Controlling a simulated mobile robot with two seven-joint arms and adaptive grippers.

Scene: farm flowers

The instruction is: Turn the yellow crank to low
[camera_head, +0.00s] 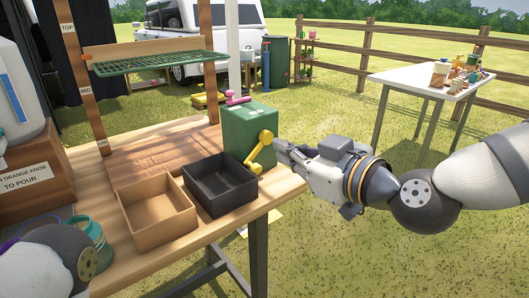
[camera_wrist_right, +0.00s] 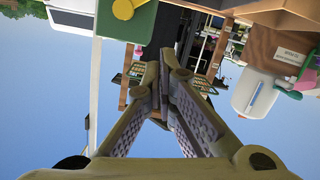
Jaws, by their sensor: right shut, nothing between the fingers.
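The yellow crank (camera_head: 261,151) is on the right side of the green box (camera_head: 236,133), which stands on the wooden table. Its arm slopes from an upper knob down to a lower end. My right gripper (camera_head: 279,148) is just to the right of the crank, with its fingertips shut and empty. I cannot tell whether they touch the crank. In the right wrist view the picture is upside down: the shut fingers (camera_wrist_right: 162,88) show in the middle, and part of the crank (camera_wrist_right: 126,8) shows at the top edge. My left gripper is out of view; only part of the left arm shows.
A brown tray (camera_head: 130,224) and a black tray (camera_head: 190,200) sit in front of the green box. A green wire shelf (camera_head: 155,63) hangs behind. A teal jar (camera_head: 104,246) is at left. Open grass lies right of the table, with a white table (camera_head: 405,78) farther off.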

